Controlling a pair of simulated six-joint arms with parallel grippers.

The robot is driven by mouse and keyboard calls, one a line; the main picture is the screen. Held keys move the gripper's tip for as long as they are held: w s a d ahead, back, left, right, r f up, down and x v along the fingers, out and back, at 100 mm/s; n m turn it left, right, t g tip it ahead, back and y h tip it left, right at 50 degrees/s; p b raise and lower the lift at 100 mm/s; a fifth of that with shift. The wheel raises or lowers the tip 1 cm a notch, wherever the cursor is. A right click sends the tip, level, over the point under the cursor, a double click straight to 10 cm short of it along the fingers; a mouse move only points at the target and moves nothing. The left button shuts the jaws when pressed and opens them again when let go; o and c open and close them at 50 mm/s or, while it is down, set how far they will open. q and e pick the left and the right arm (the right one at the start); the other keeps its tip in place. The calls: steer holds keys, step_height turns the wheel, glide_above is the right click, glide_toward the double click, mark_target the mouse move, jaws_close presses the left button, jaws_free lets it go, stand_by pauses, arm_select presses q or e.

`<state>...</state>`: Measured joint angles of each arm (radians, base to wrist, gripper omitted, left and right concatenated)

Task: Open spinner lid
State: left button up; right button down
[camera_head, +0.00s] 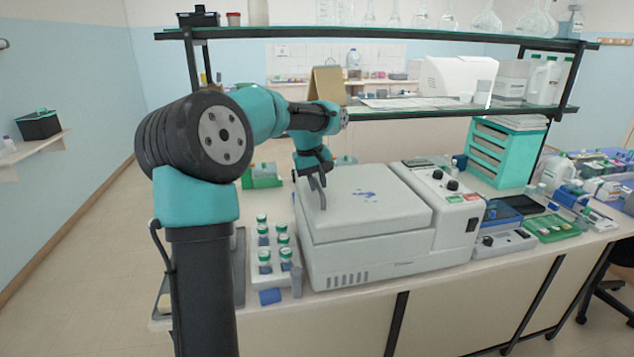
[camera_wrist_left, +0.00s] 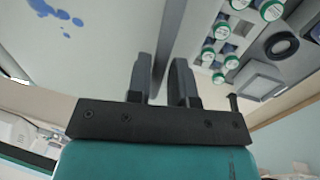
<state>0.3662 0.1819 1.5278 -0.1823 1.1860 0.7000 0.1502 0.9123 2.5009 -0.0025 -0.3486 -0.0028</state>
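The spinner is a white box-shaped machine (camera_head: 360,262) in the middle of the bench in the head view. Its flat lid (camera_head: 375,200), with blue marks on top, lies down on the body. My left gripper (camera_head: 318,197) points down at the lid's left edge. In the left wrist view the two fingers of my left gripper (camera_wrist_left: 163,78) are apart, near the lid's edge, with the white lid top (camera_wrist_left: 95,60) to the left. Nothing shows held between them. I cannot tell whether a finger touches the lid. My right gripper is in no view.
Green-capped bottles (camera_head: 264,242) stand in a rack close left of the spinner. A control panel (camera_head: 450,190) is on its right side. A shelf (camera_head: 430,112) runs behind and above. A teal drawer unit (camera_head: 500,155) stands back right.

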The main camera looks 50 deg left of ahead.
arm_select(q)
jaws_close()
